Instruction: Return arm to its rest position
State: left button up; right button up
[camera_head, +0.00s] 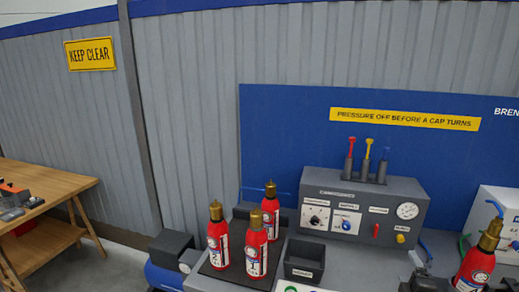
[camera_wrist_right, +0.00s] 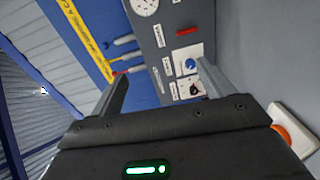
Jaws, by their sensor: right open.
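My right gripper (camera_head: 422,262) shows only in part at the lower right of the head view, in front of the bench. In the right wrist view its two fingers (camera_wrist_right: 162,72) are spread apart with nothing between them. The grey control panel (camera_wrist_right: 170,50) with a gauge, red lever and blue knob lies beyond the fingers; it also stands mid-bench in the head view (camera_head: 375,190). A red extinguisher (camera_head: 475,268) with a brass top stands close to the right gripper in the head view; its lower part is cut off. My left gripper is not in view.
Three red extinguishers (camera_head: 256,248) stand on a dark mat at the bench's left. A dark open bin (camera_head: 304,261) is beside them. Colored-handled tools (camera_head: 367,162) stand upright on the panel.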

jog(key=s+a+f+m+g+y, duration=0.4)
jog(key=s+a+f+m+g, duration=0.25)
jog(key=s+a+f, duration=0.65)
jog(key=s+a+f+m+g+y, duration=0.1)
jog(key=s+a+m+g, duration=0.3)
jog(key=s, duration=0.6)
jog(key=s+a+f+m+g+y, duration=0.1)
jog(key=s+a+m+g, duration=0.3)
jog(key=s, duration=0.6)
notch_tip(320, 180, down, 32)
jog(key=s+a+f+n+b, duration=0.1)
jog(key=n+b, duration=0.2)
jog(key=b, duration=0.3)
pick_arm(q)
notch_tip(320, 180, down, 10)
jog(key=b, duration=0.4)
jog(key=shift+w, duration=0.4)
pick_arm(e)
jog(key=s+d+f+g, duration=0.1)
jog(key=s+d+f, duration=0.1)
jog(key=s+f, duration=1.4)
notch_tip(320, 180, down, 2)
jog(key=shift+d+f+h, duration=0.1)
jog(key=shift+d+h, duration=0.2)
jog(key=shift+d, duration=0.1)
